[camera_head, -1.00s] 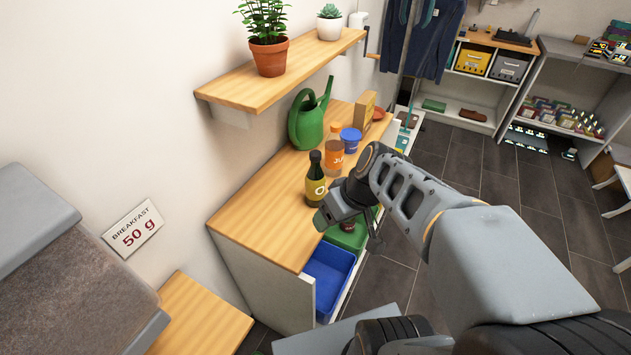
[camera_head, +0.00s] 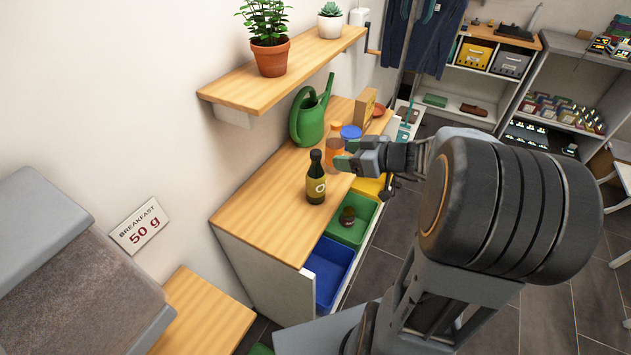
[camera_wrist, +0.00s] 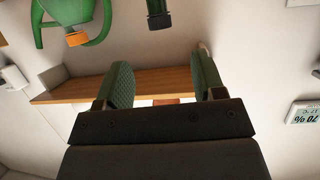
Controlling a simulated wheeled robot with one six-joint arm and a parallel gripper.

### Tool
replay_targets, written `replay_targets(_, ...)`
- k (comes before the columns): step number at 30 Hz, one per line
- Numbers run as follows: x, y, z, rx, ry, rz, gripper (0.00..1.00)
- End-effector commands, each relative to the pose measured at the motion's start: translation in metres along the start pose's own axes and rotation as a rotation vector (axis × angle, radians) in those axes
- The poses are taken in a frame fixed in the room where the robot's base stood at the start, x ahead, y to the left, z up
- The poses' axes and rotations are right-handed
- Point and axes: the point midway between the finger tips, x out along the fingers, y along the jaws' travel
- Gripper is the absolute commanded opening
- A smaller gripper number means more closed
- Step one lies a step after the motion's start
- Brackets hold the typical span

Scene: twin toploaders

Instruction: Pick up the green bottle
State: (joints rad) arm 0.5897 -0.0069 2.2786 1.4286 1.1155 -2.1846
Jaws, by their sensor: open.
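The green bottle (camera_head: 316,182), dark with an olive label and black cap, stands upright on the wooden counter (camera_head: 262,215) near its front edge. My gripper (camera_head: 346,155) is just right of the bottle, apart from it and at about its upper height in the picture. It partly covers an orange juice bottle (camera_head: 334,135). In the wrist view my gripper (camera_wrist: 162,82) shows two green-padded fingers spread wide with nothing between them. That view looks upside down; a dark bottle neck (camera_wrist: 158,8) hangs at the top, likely the green bottle.
A green watering can (camera_head: 308,118), blue tub (camera_head: 351,132) and cardboard box (camera_head: 366,105) stand behind on the counter. A wall shelf (camera_head: 240,88) with two plants overhangs the counter's back. Open blue (camera_head: 325,270) and green (camera_head: 352,228) bins sit below the front edge.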

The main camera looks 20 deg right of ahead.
Motion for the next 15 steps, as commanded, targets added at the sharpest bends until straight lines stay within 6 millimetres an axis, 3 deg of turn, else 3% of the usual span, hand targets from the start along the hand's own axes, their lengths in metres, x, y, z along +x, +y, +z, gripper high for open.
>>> replay_targets(6, 0.04, -0.002, -0.001, 0.002, -0.002, -0.006, 0.63)
replay_targets(15, 0.066, -0.001, 0.0, 0.0, -0.002, -0.002, 0.63)
